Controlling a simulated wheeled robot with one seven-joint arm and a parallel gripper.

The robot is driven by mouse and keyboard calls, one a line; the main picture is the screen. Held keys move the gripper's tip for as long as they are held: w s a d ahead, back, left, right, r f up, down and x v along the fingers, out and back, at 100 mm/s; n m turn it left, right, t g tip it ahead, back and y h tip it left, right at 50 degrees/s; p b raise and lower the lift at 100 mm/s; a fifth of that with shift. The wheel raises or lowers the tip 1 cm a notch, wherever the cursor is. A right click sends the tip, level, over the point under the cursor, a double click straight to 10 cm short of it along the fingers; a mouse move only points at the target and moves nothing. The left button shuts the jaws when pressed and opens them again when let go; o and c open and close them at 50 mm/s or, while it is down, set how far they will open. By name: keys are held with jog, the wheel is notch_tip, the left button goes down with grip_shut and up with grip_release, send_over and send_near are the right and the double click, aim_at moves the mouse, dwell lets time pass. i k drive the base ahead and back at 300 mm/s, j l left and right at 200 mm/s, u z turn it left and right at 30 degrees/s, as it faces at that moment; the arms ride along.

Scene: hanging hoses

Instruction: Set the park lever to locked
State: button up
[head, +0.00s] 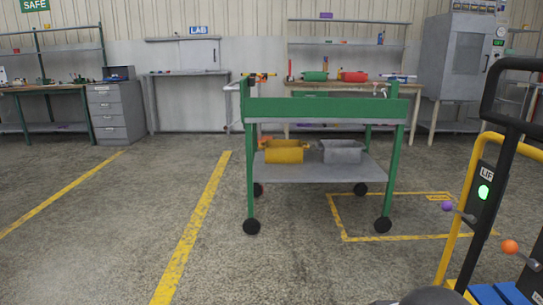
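A yellow-and-black machine (455,215) stands at the right edge, partly cut off by the frame. Its black panel carries a label that reads "LIF", cut off or hidden beyond that, and a lit green lamp (483,192). A lever with a purple ball knob (447,206) sticks out to the left of the panel. A lever with an orange ball knob (510,247) sits lower and to the right. No readable label tells which one is the park lever, and I cannot tell its setting. My gripper is not in view.
Yellow lines mark the floor. Workbenches and a grey cabinet (465,57) line the back wall. The left and centre foreground floor is clear.

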aim_at(510, 247)
jog(key=z, duration=1.1)
